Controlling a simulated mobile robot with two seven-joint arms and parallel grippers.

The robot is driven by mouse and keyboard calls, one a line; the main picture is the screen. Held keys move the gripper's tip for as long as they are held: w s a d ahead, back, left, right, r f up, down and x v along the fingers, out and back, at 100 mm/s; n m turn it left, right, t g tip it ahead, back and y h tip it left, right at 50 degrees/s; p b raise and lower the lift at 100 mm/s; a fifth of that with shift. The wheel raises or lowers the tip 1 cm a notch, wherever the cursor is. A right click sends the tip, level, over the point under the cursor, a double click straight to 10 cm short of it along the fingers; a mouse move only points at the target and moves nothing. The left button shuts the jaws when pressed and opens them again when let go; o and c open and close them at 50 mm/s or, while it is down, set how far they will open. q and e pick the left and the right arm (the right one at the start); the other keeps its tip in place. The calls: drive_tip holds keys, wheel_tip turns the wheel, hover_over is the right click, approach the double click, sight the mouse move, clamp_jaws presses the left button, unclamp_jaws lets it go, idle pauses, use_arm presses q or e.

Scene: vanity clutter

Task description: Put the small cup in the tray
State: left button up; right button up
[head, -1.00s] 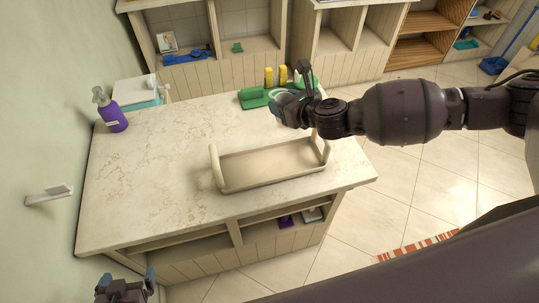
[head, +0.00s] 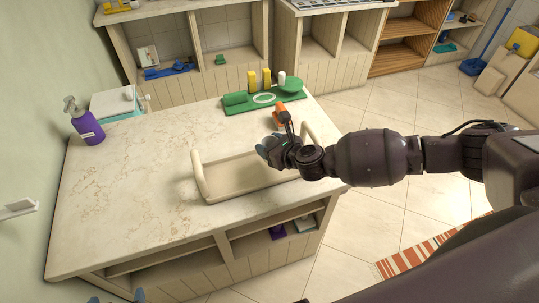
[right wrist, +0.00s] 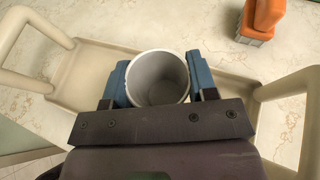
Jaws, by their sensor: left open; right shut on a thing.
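The small cup (right wrist: 158,78), white-grey and round, shows in the right wrist view with its open mouth toward the camera. My right gripper (head: 264,152) is shut on it, with a blue finger on each side of the cup. In the head view the cup is hidden by the gripper. The beige tray (head: 232,179) with two raised end handles lies on the counter; the gripper and cup are above it. The tray also shows in the right wrist view (right wrist: 84,78), on both sides of the cup. Only the fingertips of my left gripper (head: 117,299) show at the bottom edge; it is open.
An orange-handled brush (head: 280,113) stands behind the tray, also in the right wrist view (right wrist: 262,18). A green mat (head: 240,107) with yellow and white items lies at the back. The counter's left part is clear.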

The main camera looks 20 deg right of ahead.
wheel_tip(320, 180, down, 4)
drive_tip(key=shift+b, duration=0.5)
use_arm(q)
drive_tip(key=shift+s+f, duration=0.35)
drive_tip(key=shift+f, duration=0.5)
drive_tip(key=shift+w+r, duration=0.1)
use_arm(e)
drive_tip(key=o, duration=0.9)
drive_tip(key=shift+f, duration=0.1)
use_arm(q)
drive_tip(key=shift+w+r, duration=0.1)
drive_tip(key=shift+w, duration=0.1)
